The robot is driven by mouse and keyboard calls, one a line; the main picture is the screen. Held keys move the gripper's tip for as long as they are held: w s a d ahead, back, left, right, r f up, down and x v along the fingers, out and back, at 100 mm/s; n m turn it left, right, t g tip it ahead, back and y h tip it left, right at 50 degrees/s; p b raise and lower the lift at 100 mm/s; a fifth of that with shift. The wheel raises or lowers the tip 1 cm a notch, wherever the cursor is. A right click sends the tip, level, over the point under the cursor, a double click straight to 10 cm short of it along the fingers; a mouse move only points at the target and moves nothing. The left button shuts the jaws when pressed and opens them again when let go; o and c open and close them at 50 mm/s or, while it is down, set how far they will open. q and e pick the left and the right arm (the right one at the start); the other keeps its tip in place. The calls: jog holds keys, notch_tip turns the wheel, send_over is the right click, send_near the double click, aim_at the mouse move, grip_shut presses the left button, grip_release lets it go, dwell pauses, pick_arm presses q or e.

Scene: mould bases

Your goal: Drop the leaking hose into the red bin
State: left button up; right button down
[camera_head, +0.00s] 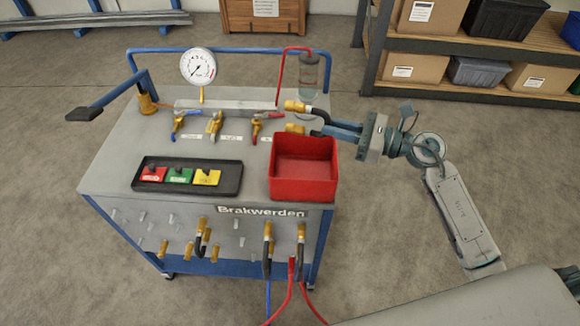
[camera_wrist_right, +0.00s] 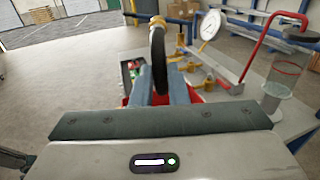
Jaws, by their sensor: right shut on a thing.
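The hose (camera_head: 318,113) is a short black bent piece with brass end fittings. My right gripper (camera_head: 327,124) is shut on it, with the blue fingers coming in from the right. In the right wrist view the hose (camera_wrist_right: 158,58) stands up as a dark curve between the fingertips (camera_wrist_right: 162,85). The open red bin (camera_head: 303,182) stands on the cart top at its right front corner, and looks empty. The hose shows just beyond the bin's back rim; its exact height over the bin is hard to tell. My left gripper is in neither view.
The grey cart (camera_head: 110,185) carries a dial gauge (camera_head: 198,67), several valves (camera_head: 214,125), a tray of coloured labelled blocks (camera_head: 187,177) and a clear cylinder (camera_head: 310,78) with a red tube. Other black hoses (camera_head: 268,250) hang on its front. Shelves (camera_head: 480,85) stand at the back right.

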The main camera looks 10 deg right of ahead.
jog(key=f+b, duration=0.1)
jog(key=f, duration=0.1)
jog(key=f+b, duration=0.1)
jog(key=f, duration=0.1)
jog(key=f+b, duration=0.1)
jog(key=shift+s+d+f, duration=0.25)
jog(key=shift+d+f, duration=0.1)
jog(key=shift+f, duration=0.05)
jog(key=c, duration=1.3)
grip_release()
jog(key=shift+c, duration=0.2)
